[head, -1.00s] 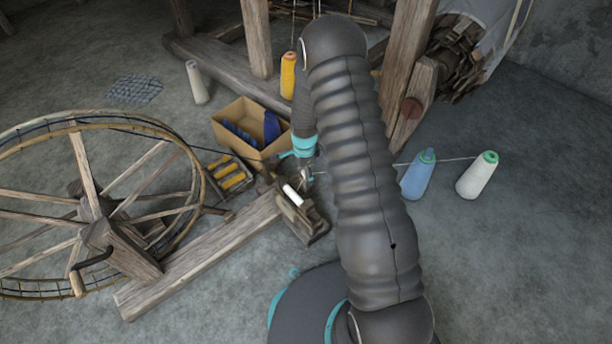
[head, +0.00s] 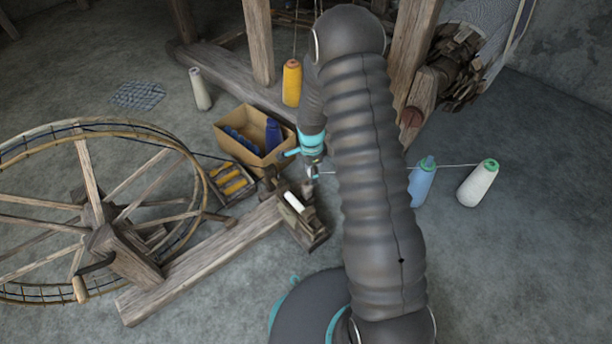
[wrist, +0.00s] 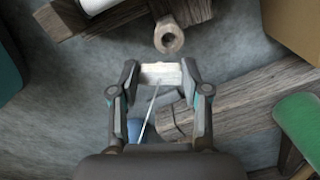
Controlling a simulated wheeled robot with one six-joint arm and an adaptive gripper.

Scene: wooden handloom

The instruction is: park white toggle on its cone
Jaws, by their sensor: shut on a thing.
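My gripper (wrist: 158,92) is shut on the white toggle (wrist: 161,73), a small pale bar lying across between the fingertips. In the head view my gripper (head: 312,172) is small and partly hidden by my arm, above the end of the wooden beam. A thin thread runs from the toggle. In the head view it stretches right, behind my arm, past the blue cone (head: 421,184) to the white cone with a green top (head: 477,186). Both cones stand on the floor, well to the right of my gripper. Part of a blue cone (wrist: 146,128) shows below the toggle in the wrist view.
A wooden spindle head (head: 292,212) with a white spool is close by; its ring (wrist: 169,38) lies just above the toggle in the wrist view. A spinning wheel (head: 92,220) is left, a cardboard box (head: 235,108) behind, loom posts (head: 410,70) at back.

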